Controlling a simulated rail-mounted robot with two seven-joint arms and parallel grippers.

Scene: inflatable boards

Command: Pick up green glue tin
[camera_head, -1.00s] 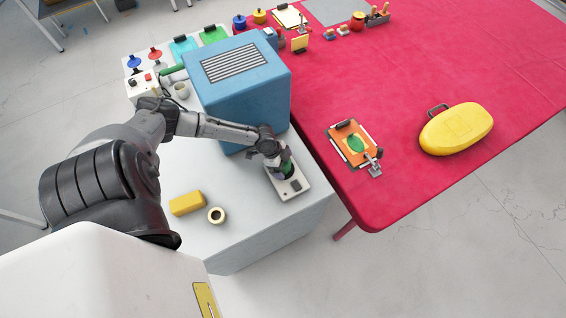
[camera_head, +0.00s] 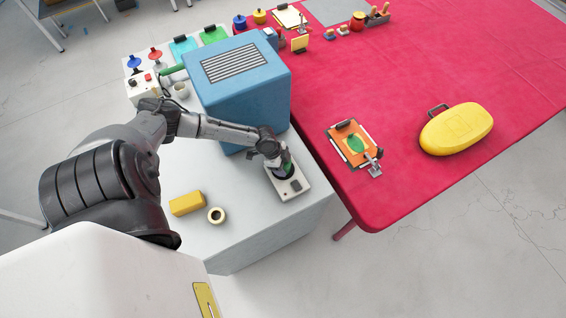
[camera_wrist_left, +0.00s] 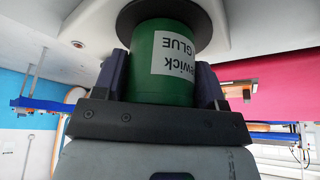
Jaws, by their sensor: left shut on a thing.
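The green glue tin (camera_wrist_left: 165,85) has a white label with upside-down dark lettering that includes "GLUE" in the left wrist view. My left gripper (camera_wrist_left: 160,98) is shut on it, with one finger on each side. In the head view only a small green patch of the tin (camera_head: 288,168) shows beside my left gripper (camera_head: 281,165). The tin is at the dark round plate of a white scale-like device (camera_head: 296,188) on the grey table. I cannot tell whether tin and plate touch. My right gripper is not in view.
A blue box (camera_head: 245,105) with a grille stands close behind my left forearm. A yellow block (camera_head: 186,203) and a tape roll (camera_head: 216,215) lie left of the device. The red table (camera_head: 420,190) to the right holds an orange clipboard (camera_head: 345,138) and a yellow case (camera_head: 456,129).

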